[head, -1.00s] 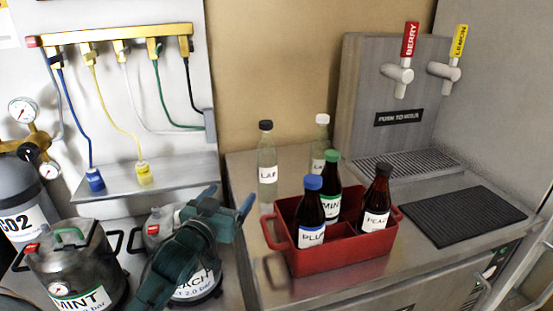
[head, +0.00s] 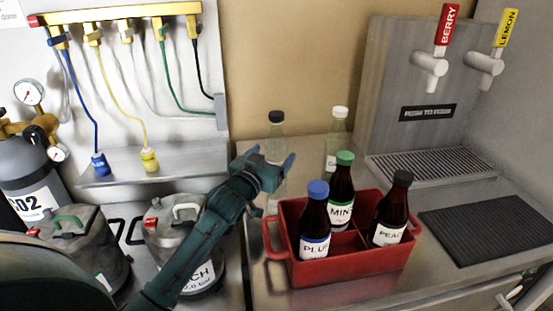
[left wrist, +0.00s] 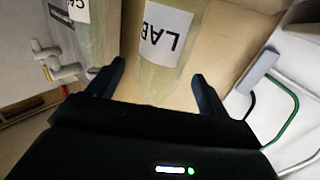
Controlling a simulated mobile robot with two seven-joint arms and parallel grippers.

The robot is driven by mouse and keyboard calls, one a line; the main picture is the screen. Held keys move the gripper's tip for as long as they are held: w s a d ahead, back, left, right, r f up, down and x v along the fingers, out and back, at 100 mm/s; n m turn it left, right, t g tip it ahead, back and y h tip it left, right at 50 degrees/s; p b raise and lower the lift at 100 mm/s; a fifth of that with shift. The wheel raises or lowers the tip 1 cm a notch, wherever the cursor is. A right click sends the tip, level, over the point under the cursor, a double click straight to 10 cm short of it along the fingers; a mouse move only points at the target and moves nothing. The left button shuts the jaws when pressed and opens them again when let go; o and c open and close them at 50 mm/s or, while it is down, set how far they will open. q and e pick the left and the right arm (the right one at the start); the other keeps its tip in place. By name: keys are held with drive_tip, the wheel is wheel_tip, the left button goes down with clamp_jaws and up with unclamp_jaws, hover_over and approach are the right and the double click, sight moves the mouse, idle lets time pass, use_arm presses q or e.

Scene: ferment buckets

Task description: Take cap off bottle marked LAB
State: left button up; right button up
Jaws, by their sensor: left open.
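The LAB bottle (head: 275,136) is clear glass, upright, with a black cap (head: 275,116), at the back of the counter. My left gripper (head: 272,160) is in front of it and hides its label and lower part in the head view. In the left wrist view the LAB label (left wrist: 165,32) shows upside down, and the bottle stands between the two open, empty fingers (left wrist: 158,74). The cap is not visible in that view. I cannot tell whether a finger touches the glass. My right gripper is not in view.
A clear bottle with a white cap (head: 338,130) stands right of the LAB bottle. A red crate (head: 345,270) with PLUM, MINT and PEACH bottles is close, to the right of my gripper. A tap tower (head: 410,90) stands behind right. Kegs (head: 180,235) sit at left.

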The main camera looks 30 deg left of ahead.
use_arm(q)
drive_tip(key=shift+w+a, duration=0.1)
drive_tip(key=shift+w, duration=2.55)
drive_tip(key=shift+c, duration=0.6)
drive_tip(key=c, duration=1)
drive_tip(key=shift+c, duration=0.5)
wheel_tip(320, 180, up, 10)
drive_tip(key=shift+r+p, duration=0.1)
drive_tip(key=shift+p, duration=0.3)
